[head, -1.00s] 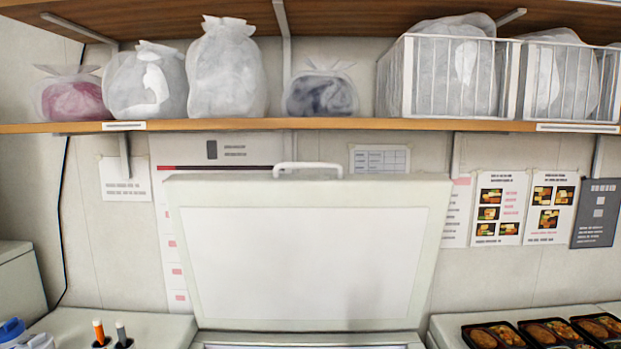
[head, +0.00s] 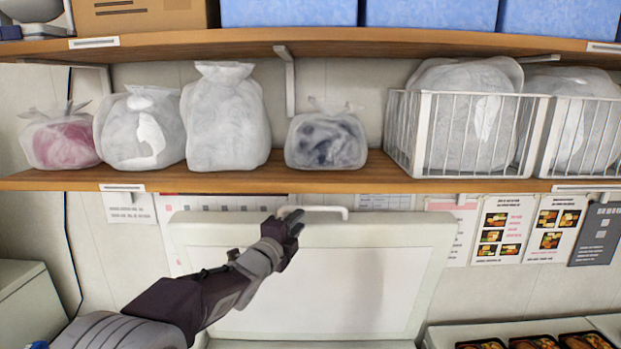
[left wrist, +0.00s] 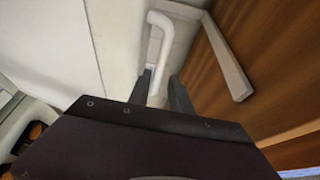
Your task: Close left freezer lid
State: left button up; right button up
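The freezer lid (head: 350,290) stands raised and open, its white inner face toward me. Its white handle (head: 325,209) runs along the top edge, just below the shelf. My left gripper (head: 291,222) is at the left end of the handle, in front of the lid's top edge. In the left wrist view, the handle (left wrist: 157,60) reaches down between the two fingertips of my left gripper (left wrist: 160,90). The fingers are apart, with room showing beside the bar. The freezer's opening is mostly hidden below the lid. My right gripper is in neither view.
A wooden shelf (head: 230,181) with several bags (head: 225,120) and wire baskets (head: 460,140) hangs close above the handle. Bento trays (head: 535,342) lie on the counter at the lower right. Posters (head: 500,230) hang on the wall.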

aim_at(310, 210)
pick_arm(q)
jog(key=p+x, duration=0.5)
jog(key=x, duration=0.2)
jog(key=shift+w+r+p, duration=0.15)
jog(key=shift+w+p, duration=0.15)
jog(key=shift+w+d+p, duration=0.35)
jog(key=shift+w+p, duration=0.05)
jog(key=shift+w, duration=0.15)
grip_shut()
jog(key=shift+f, duration=0.25)
dwell(0.5)
